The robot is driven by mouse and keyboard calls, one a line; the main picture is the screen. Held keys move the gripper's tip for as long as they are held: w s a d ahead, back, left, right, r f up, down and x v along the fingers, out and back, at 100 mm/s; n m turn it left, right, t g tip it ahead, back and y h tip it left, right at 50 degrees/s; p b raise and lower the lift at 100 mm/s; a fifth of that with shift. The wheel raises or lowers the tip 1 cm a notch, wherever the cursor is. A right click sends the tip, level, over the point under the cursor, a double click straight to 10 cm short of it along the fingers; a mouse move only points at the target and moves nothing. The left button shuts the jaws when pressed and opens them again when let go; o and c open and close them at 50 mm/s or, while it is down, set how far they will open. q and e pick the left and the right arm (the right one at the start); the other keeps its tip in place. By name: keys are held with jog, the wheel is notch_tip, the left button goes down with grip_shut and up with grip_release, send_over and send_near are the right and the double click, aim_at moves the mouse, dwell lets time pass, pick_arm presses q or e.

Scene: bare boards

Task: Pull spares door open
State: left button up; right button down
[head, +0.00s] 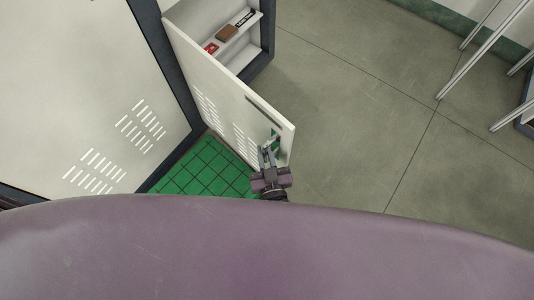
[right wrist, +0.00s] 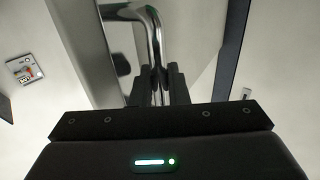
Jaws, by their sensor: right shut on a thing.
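The spares door (head: 222,97) is a pale panel with slotted vents, standing ajar from its cabinet in the head view. Shelves inside the cabinet (head: 236,38) show behind it. My right gripper (head: 268,156) is at the door's free edge, low in the head view. In the right wrist view the chrome handle (right wrist: 152,32) runs down between the fingers of my right gripper (right wrist: 160,82), which are shut on it. My left gripper is not in view.
A closed vented panel (head: 95,90) stands to the left. Green tiles (head: 205,168) cover the floor beneath the door. Grey floor (head: 350,100) to the right is clear up to a metal rack (head: 480,50). Small items, one a red box (head: 211,48), sit on the shelves.

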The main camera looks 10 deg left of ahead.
jog(key=shift+a+r, duration=0.1)
jog(key=shift+a, duration=0.15)
jog(key=c, duration=1.5)
grip_release()
jog(key=shift+w, duration=0.15)
jog(key=shift+o, duration=0.2)
jog(key=shift+s+d, duration=0.15)
jog(key=shift+s, duration=0.15)
jog(key=v, duration=0.7)
jog(key=shift+s+f, duration=0.1)
jog(key=shift+f, duration=0.1)
